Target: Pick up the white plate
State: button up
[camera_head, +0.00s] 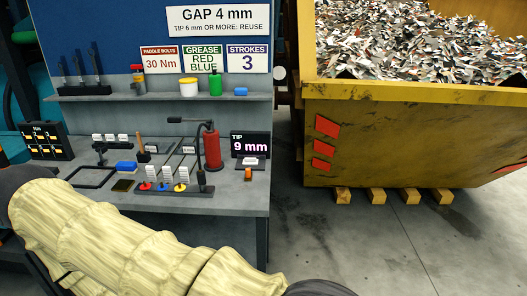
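I cannot tell for certain which thing is the white plate. Several small white pieces (110,137) stand in a row at the left of the grey workbench. A small white piece (250,161) lies in front of the "TIP 9 mm" display (250,145). More small white pieces (188,150) show near the rods in the middle of the bench. My arm, in a cream sleeve, crosses the lower left in front of the bench. My gripper is not in view; only a dark part shows beyond the sleeve at the bottom edge.
The workbench (232,200) holds a red cylinder (212,150), a black frame (94,178), and a strip with coloured knobs (160,189). A shelf (150,97) with small containers runs above. A yellow skip (400,140) of shreds stands right on wooden blocks. Floor between is clear.

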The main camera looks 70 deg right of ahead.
aim_at(247, 161)
jog(key=z, duration=1.25)
